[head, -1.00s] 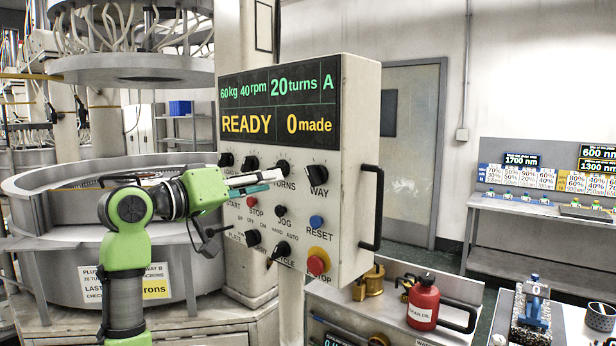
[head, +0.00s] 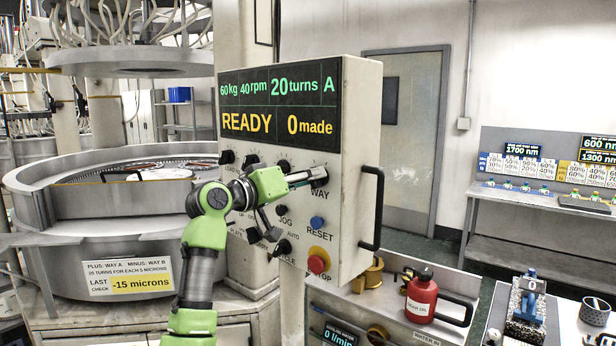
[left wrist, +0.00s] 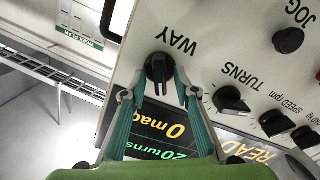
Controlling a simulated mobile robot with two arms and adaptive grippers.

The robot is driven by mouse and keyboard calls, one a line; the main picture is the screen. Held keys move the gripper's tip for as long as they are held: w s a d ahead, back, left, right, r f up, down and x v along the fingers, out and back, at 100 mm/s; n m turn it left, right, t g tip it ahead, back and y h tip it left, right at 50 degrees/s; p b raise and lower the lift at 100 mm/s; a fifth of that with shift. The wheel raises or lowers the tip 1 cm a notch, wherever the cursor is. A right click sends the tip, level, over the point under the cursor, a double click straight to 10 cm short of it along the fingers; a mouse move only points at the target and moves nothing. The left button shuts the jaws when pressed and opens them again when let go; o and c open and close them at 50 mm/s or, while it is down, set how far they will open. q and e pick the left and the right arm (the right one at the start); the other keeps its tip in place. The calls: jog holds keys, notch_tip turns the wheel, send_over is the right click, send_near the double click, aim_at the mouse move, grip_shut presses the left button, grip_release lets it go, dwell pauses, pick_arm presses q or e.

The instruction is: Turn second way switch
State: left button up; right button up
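The WAY switch, a black knob, shows in the left wrist view (left wrist: 158,68) on the pale control panel (head: 357,190). In the head view my left gripper (head: 315,175) covers most of it. The gripper's two teal fingers stand apart, one on each side of the knob, with a gap still visible. I cannot tell whether either fingertip touches it. The panel display (head: 280,107) reads 60 kg, 40 rpm, 20 turns, A, READY, 0 made. My right gripper is not in view.
The TURNS knob (left wrist: 231,100) sits close beside the WAY knob. A blue RESET button (head: 317,222), a red stop button (head: 317,263) and a black side handle (head: 372,208) are nearby. A sign (head: 128,278) reads plus way A, minus way B, last check -15 microns.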

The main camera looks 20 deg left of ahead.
pick_arm(q)
jog(key=shift+c, duration=0.4)
jog(key=c, duration=0.6)
grip_shut()
jog(key=shift+m, duration=0.3)
jog(key=shift+s+d+r+m+b, duration=0.1)
jog(key=shift+m+b, duration=0.5)
jog(key=shift+m, duration=2.2)
jog(key=shift+s+d+m+b, duration=0.1)
jog(key=shift+m+b, duration=0.5)
jog(key=shift+m, duration=2.2)
